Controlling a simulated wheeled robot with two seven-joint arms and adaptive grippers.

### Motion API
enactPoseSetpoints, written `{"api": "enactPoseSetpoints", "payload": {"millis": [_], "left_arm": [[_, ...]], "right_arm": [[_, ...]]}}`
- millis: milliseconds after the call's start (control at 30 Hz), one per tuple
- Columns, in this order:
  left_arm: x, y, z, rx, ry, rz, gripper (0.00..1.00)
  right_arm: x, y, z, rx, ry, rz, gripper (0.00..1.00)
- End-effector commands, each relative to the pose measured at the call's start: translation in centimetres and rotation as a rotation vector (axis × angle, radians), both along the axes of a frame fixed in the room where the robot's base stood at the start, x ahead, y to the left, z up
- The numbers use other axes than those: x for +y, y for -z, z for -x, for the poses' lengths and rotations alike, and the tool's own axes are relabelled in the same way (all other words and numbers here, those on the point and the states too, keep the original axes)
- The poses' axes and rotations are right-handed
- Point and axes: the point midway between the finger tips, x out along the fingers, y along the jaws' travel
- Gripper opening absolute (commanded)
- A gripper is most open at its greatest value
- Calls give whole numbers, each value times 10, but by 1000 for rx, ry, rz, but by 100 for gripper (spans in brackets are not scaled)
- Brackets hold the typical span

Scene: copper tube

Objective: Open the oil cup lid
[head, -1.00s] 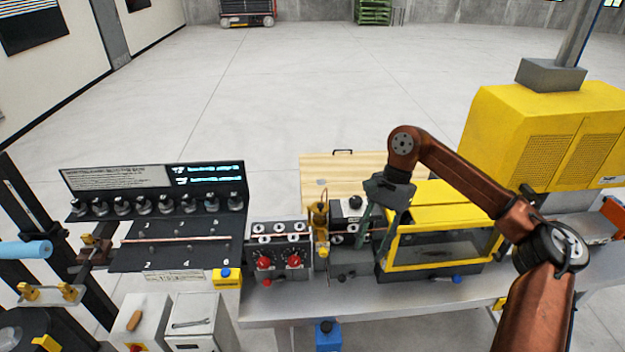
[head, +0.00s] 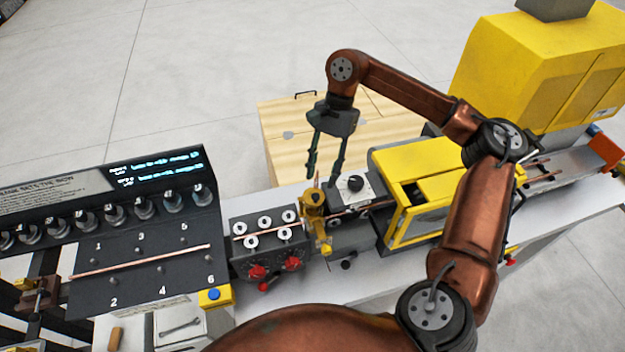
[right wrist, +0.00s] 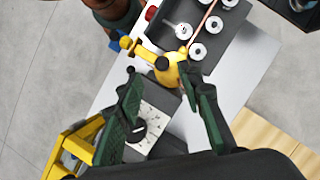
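The oil cup (head: 314,205) is a small yellow-brass fitting between the roller block and the dial block on the bench. In the right wrist view the oil cup (right wrist: 172,70) shows from above, with a dark round spot on top; I cannot tell whether its lid is up or down. My right gripper (head: 325,174) is open and empty, fingers pointing down, just above and behind the oil cup. In the right wrist view its green-padded fingers (right wrist: 164,80) are spread, with the oil cup beyond the tips. My left gripper is not in view.
The roller block (head: 268,240) with red knobs stands left of the cup. The dial block (head: 352,190) and yellow guarded machine (head: 425,190) stand right. A wooden box (head: 283,133) is behind. A numbered black panel (head: 140,265) carries a copper tube (head: 150,258).

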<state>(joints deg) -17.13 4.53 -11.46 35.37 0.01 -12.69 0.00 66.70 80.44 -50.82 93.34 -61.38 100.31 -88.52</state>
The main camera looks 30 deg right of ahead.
Motion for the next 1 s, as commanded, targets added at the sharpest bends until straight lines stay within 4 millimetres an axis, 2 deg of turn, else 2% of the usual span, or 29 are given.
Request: {"api": "enactPoseSetpoints", "payload": {"millis": [67,200,333,600,700,1000], "left_arm": [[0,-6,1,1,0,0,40],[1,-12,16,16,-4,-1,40],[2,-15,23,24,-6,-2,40],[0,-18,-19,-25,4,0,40],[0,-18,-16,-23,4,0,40],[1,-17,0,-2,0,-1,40]], "right_arm": [[4,12,-2,7,0,0,34],[11,33,-4,11,-1,1,34],[16,46,-4,12,-1,-1,34],[17,52,-3,9,0,-2,34],[17,52,-3,10,0,-1,34],[17,52,-3,9,0,-2,13]]}}
